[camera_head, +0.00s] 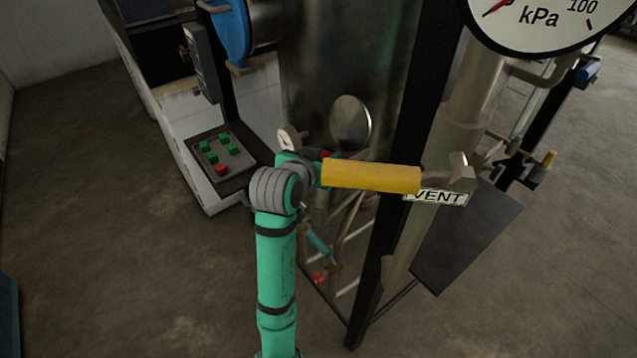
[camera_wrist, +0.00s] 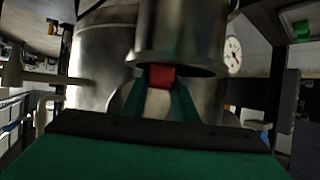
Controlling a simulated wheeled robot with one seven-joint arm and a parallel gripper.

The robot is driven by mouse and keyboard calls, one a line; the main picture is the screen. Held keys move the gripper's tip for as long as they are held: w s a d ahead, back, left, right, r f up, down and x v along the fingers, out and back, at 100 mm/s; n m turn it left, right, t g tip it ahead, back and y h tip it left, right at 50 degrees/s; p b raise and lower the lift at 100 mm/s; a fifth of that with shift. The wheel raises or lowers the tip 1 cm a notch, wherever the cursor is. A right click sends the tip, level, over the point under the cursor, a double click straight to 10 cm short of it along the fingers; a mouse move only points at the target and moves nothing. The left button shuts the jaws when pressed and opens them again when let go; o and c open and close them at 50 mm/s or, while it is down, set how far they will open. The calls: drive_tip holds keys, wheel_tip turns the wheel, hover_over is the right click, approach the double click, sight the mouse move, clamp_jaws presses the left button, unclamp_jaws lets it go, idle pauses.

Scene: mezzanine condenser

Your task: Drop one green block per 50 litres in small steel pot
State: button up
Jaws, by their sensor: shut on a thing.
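My gripper (camera_wrist: 160,92) is shut on a red block (camera_wrist: 161,76), whose red face shows between the green fingertips. In the head view my gripper (camera_head: 318,160) is partly hidden behind the yellow handle. Several green blocks (camera_head: 234,149) sit on a dark tray (camera_head: 240,174) at the left, with a red one (camera_head: 221,169) at its front. One green block also shows at the top right of the wrist view (camera_wrist: 302,30). A steel cylinder (camera_wrist: 180,30) is close against the red block in the wrist view; I cannot tell whether it is the small pot.
A yellow handle (camera_head: 370,177) with a VENT label (camera_head: 437,196) crosses in front of my gripper. A kPa gauge (camera_head: 535,22) is at top right. A small dial (camera_head: 288,138) is too small to read. A large steel tank (camera_head: 345,50) stands behind.

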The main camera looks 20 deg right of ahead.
drive_tip(key=shift+d, duration=0.1)
drive_tip(key=o, duration=1.1)
drive_tip(key=shift+w, duration=0.1)
drive_tip(key=shift+d+f, duration=0.1)
drive_tip(key=shift+d, duration=0.05)
